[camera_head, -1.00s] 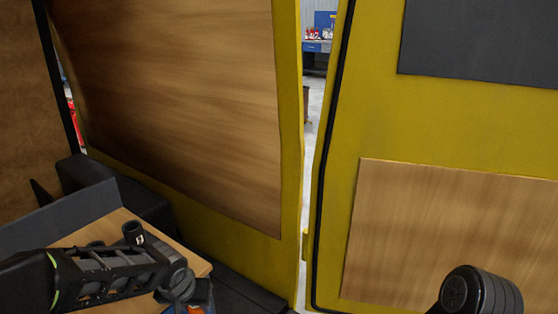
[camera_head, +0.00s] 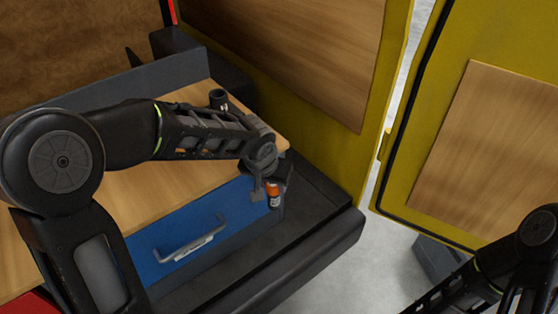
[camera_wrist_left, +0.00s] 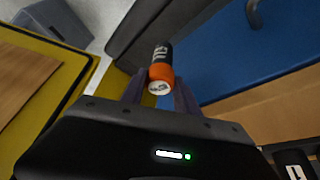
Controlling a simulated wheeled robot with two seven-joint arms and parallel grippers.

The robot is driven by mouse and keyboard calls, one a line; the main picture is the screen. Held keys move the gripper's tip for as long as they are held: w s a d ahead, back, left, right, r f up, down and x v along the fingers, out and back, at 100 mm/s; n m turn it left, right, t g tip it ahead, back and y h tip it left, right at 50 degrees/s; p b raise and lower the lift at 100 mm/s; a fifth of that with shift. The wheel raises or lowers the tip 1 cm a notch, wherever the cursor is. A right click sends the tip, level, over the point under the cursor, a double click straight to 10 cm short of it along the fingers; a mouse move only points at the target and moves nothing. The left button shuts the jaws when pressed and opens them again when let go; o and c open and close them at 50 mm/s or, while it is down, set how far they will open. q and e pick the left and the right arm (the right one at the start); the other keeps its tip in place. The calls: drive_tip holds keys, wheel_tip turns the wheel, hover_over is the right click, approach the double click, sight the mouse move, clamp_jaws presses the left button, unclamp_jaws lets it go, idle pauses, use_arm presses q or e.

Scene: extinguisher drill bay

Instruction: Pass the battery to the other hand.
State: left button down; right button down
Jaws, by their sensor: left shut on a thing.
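The battery (camera_head: 273,195) is a small orange and black cylinder. My left gripper (camera_head: 266,188) holds it in front of the blue drawer's right end, above the dark ledge. In the left wrist view, the battery (camera_wrist_left: 161,68) sits between the two fingers of my left gripper (camera_wrist_left: 160,92), its silvery end facing the camera. My right arm comes in at the lower right of the head view, and its gripper is outside the frame.
A wooden bench top (camera_head: 130,200) with a blue drawer (camera_head: 190,235) and grey handle is under my left arm. A dark cylinder (camera_head: 218,98) stands on the bench. Yellow wood-panelled doors (camera_head: 400,160) rise behind. Grey floor shows at the lower middle right.

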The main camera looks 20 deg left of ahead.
use_arm(q)
drive_tip(key=d+r+m+h, duration=0.1)
drive_tip(key=d+r+m, duration=0.1)
drive_tip(key=d, duration=0.6)
drive_tip(key=d+r+m+h, duration=0.1)
drive_tip(key=d+r+m, duration=0.2)
drive_tip(key=d+m, duration=0.2)
drive_tip(key=d, duration=0.3)
drive_tip(key=shift+s+g+h, duration=0.25)
drive_tip(key=shift+g+h, duration=0.15)
drive_tip(key=shift+d, duration=0.1)
drive_tip(key=d+f, duration=0.5)
drive_tip(key=d, duration=0.2)
drive_tip(key=a+r, duration=1.1)
drive_tip(key=r, duration=0.4)
drive_tip(key=shift+a, duration=0.3)
use_arm(e)
drive_tip(key=c, duration=2.1)
unclamp_jaws()
